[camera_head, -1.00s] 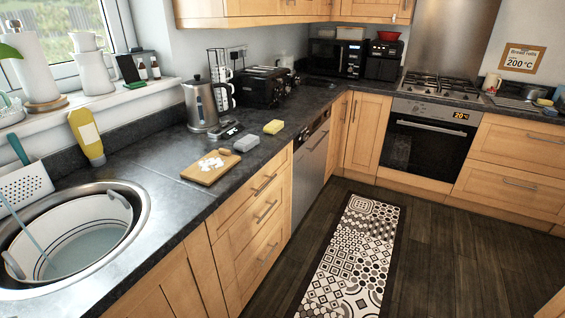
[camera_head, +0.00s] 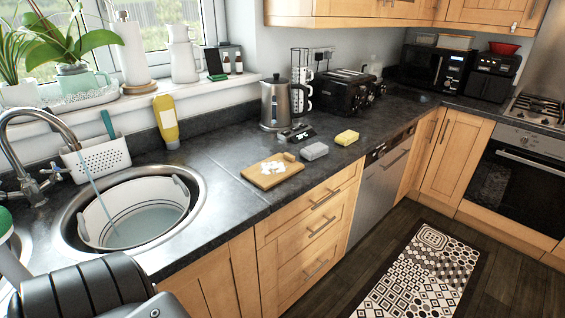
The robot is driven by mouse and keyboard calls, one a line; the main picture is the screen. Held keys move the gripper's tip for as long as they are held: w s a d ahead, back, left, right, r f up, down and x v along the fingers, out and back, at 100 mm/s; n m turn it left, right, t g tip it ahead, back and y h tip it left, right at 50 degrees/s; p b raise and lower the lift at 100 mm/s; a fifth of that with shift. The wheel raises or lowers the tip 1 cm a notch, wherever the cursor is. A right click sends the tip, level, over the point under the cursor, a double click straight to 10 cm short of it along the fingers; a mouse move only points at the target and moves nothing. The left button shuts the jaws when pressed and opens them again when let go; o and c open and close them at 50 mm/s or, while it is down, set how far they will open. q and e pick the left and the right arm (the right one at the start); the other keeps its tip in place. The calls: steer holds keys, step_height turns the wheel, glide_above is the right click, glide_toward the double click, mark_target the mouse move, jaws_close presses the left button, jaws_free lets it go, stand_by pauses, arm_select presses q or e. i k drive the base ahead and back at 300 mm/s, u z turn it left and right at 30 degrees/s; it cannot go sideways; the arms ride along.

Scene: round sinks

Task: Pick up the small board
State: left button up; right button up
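The small wooden board (camera_head: 262,181) lies flat on the dark countertop, to the right of the round sink and near the counter's front edge. Small white pieces (camera_head: 273,168) lie on top of it. Part of my own body, dark and rounded, shows at the bottom left in front of the sink. Neither gripper's fingers can be seen.
A grey sponge (camera_head: 314,151) and a yellow sponge (camera_head: 347,137) lie right of the board. A kettle (camera_head: 275,104) and toaster (camera_head: 346,92) stand behind. The round sink (camera_head: 196,205) holds a white basin (camera_head: 133,213) under running water. Counter between sink and board is clear.

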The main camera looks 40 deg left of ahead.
mark_target(266, 174)
steer(key=z, duration=0.05)
steer(key=i, duration=2.2)
